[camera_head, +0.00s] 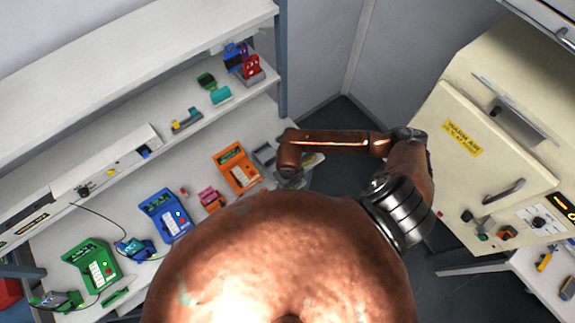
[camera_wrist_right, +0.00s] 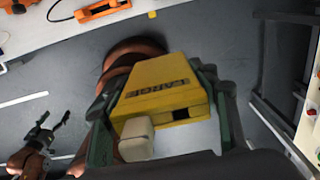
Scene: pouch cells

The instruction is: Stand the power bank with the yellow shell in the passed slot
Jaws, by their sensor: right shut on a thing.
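The power bank with the yellow shell (camera_wrist_right: 165,78) is between the fingers of my right gripper (camera_wrist_right: 162,103) in the right wrist view. Dark lettering shows on its face and a dark port on its near edge. A pale block (camera_wrist_right: 136,139) shows at its near end. The right gripper is shut on the power bank, held over the grey floor. My left gripper (camera_wrist_right: 50,124) is at the lower left of that view, its dark fingers spread and empty. In the head view my copper body hides much of the bench, and I cannot tell which slot is the passed one.
Green (camera_head: 92,264), blue (camera_head: 166,215) and orange (camera_head: 236,168) testers stand along the bench. Small coloured holders with items, one red (camera_head: 251,67), stand on the shelf above. A cream vacuum oven (camera_head: 492,150) stands at the right. Dark floor lies between.

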